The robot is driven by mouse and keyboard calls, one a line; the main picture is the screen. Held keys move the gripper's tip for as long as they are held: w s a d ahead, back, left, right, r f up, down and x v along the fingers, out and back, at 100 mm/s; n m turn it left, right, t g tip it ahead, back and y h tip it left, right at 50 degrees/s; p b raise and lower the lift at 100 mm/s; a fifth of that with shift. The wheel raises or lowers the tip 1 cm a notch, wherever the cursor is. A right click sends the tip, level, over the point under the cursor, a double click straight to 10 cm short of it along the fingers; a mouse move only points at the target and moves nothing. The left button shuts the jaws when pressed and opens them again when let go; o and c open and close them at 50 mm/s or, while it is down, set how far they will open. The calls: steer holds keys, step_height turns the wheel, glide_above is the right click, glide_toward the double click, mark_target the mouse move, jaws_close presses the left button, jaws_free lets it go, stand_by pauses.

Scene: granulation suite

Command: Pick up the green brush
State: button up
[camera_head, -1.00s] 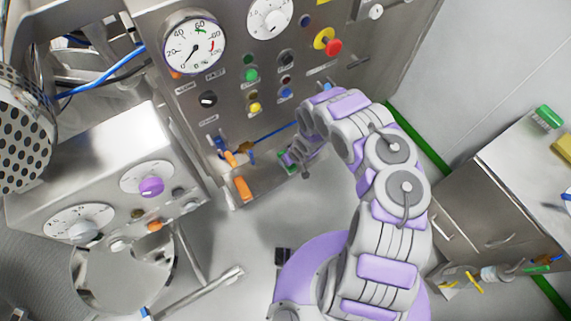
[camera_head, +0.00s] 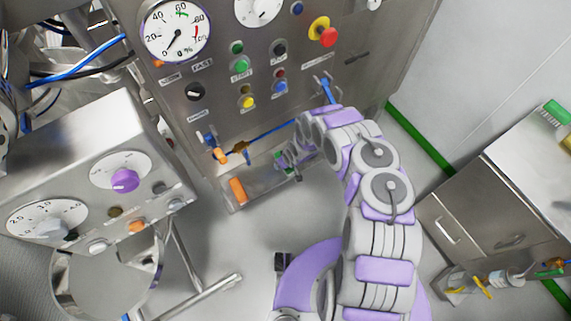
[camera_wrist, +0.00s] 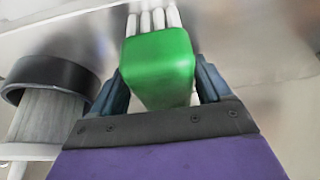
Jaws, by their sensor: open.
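In the wrist view a green brush (camera_wrist: 160,68) with white bristles pointing away lies between the two dark blue fingers of my gripper (camera_wrist: 158,88). The fingers are open on either side of it. A grip on it does not show. In the head view my gripper (camera_head: 288,160) is low at the front of the steel control panel, above its bottom ledge. A small patch of green (camera_head: 280,159) shows there, mostly hidden by my gripper. Another green block with pale bristles (camera_head: 557,112) lies on the cabinet at the right.
The steel control panel (camera_head: 330,75) stands close behind my gripper, with an orange piece (camera_head: 237,190) on its ledge. A black-rimmed round object (camera_wrist: 50,75) lies left of the brush. A dial box (camera_head: 90,165) stands at the left and a steel cabinet (camera_head: 490,205) at the right.

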steer(key=shift+a, duration=0.2)
steer(key=shift+a, duration=0.25)
steer(key=shift+d, duration=0.25)
steer(key=c, duration=1)
steer(key=shift+a, duration=0.15)
steer(key=shift+c, duration=0.4)
steer(key=shift+r, duration=0.1)
